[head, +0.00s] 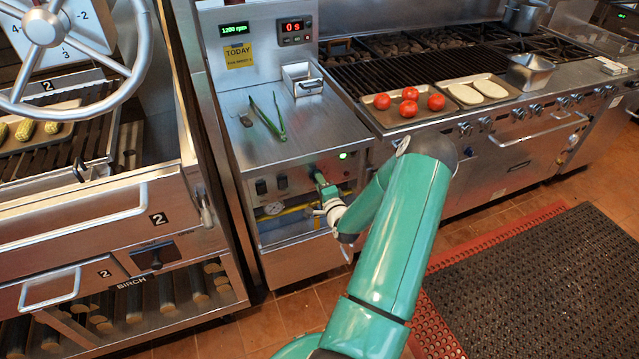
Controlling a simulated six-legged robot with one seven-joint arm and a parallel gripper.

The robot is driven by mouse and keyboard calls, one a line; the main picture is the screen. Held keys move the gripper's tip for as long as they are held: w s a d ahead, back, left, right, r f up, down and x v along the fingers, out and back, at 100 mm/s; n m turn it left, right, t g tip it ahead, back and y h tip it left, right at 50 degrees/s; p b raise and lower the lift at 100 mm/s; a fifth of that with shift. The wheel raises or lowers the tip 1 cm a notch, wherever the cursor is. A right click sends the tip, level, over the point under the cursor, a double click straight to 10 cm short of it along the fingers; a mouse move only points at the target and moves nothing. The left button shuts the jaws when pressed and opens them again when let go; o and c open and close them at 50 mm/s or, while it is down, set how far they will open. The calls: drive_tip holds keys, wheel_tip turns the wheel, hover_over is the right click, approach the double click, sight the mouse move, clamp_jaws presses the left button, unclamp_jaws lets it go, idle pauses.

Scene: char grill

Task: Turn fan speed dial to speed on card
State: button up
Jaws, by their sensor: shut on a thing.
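My gripper (319,178) is at the front panel of the steel cabinet (296,172), between two dark switches on the left and a lit green lamp on the right. It is shut on the fan speed dial, which is mostly hidden behind the fingers, so its pointer cannot be read. The yellow card (239,56) on the cabinet's upright back panel reads "TODAY", with a smaller line too small to read surely. Left of centre on that panel, a green display (234,29) appears to read 1200 rpm.
A red display (292,26) sits beside the green one. Green tongs (267,117) and a small steel tray (303,80) lie on the cabinet top. A gauge (273,208) and yellow pipe are below the panel. A grill with tomatoes (409,108) stands right; a handwheel (43,28) left.

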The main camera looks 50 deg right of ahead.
drive_tip(key=shift+m, duration=1.2)
drive_tip(key=o, duration=1)
drive_tip(key=v, duration=1.3)
drive_tip(key=shift+s+a, duration=0.15)
drive_tip(key=shift+s, duration=0.2)
drive_tip(key=shift+w, duration=0.1)
